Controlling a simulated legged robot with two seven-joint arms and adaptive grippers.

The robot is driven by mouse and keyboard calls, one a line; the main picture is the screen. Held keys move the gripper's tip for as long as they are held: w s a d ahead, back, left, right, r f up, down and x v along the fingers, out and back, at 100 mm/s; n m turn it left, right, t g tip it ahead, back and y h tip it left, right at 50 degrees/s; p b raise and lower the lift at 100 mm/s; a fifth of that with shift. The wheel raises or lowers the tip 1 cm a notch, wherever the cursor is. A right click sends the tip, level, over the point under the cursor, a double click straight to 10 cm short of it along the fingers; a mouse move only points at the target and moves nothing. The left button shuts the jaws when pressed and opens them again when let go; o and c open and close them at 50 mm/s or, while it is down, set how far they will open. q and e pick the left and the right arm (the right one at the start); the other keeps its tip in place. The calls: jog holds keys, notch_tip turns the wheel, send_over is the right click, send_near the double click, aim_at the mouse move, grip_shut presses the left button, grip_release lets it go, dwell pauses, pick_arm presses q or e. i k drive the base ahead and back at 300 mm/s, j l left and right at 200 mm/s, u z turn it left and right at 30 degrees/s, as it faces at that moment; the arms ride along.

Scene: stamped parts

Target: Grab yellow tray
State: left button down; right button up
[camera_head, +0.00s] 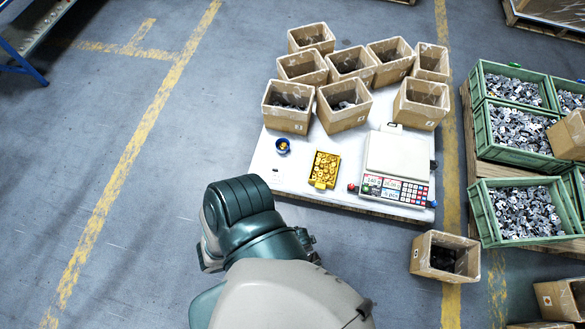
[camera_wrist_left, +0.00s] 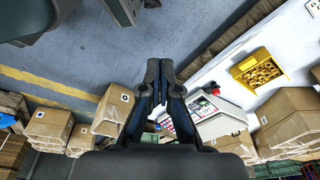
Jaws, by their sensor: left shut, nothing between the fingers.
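The yellow tray (camera_head: 324,170) holds several small yellow ring-like parts and sits on the white table (camera_head: 266,170), left of the scale. In the left wrist view the tray (camera_wrist_left: 258,68) is at the right, well apart from my fingers. My left gripper (camera_wrist_left: 160,68) is shut and empty, with its fingers pointing up the picture. In the head view one of my arms fills the bottom middle, below the table, and no gripper fingers can be made out there. My right gripper is not in view.
The scale (camera_head: 398,157) stands right of the tray. Several cardboard boxes (camera_head: 344,105) crowd the table's back. Green crates of metal parts (camera_head: 520,210) stand at the right.

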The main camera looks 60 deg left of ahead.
aim_at(324, 166)
jog(key=u, duration=1.6)
